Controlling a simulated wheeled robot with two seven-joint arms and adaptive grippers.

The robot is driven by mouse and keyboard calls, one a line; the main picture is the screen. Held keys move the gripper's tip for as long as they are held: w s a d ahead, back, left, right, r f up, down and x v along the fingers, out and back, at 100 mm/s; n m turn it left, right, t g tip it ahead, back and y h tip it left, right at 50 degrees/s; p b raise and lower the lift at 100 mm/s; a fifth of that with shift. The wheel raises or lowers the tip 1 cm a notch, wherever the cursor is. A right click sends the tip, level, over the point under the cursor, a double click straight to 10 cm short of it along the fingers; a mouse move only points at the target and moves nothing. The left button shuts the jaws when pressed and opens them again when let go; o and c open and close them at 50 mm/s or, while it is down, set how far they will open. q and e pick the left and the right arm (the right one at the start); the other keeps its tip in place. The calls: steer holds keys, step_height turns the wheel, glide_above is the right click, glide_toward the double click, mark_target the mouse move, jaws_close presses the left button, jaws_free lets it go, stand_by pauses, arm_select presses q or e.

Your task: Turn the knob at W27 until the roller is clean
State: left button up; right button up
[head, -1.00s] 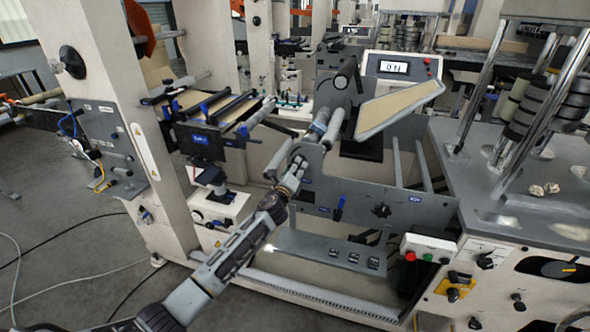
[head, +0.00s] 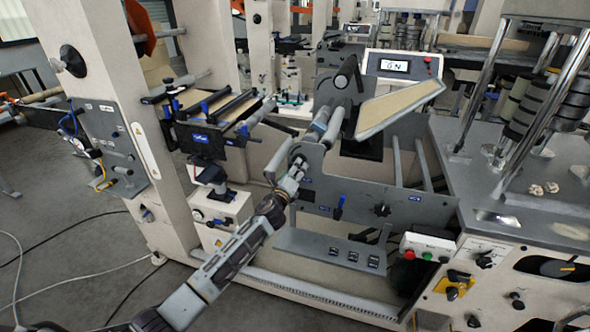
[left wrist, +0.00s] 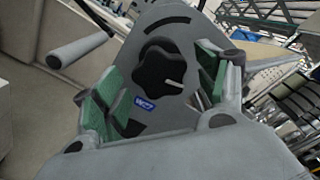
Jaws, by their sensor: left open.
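The black lobed knob (left wrist: 160,64) with a pale pointer line is on a grey plate in the left wrist view. A blue label (left wrist: 145,101), apparently reading W27, sits just below it. My left gripper (left wrist: 158,86) is open, its green-padded fingers on either side of the knob with gaps visible. In the head view my left gripper (head: 290,182) is at the grey side plate (head: 340,172) of the machine and hides the knob. Grey rollers (head: 335,124) show just above it; I cannot tell which one is to be cleaned. My right gripper is not in view.
A tilted tan panel (head: 398,108) stands above and right of the gripper. A grey shelf (head: 325,248) juts out below it. A control box (head: 428,247) with coloured buttons is at the right. A bar handle (left wrist: 75,48) stands left of the knob.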

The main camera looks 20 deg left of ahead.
arm_select(q)
steer(key=s+p, duration=0.1)
steer(key=s, duration=0.4)
steer(key=shift+a, duration=0.1)
stand_by(0.3)
steer(key=shift+n, duration=0.3)
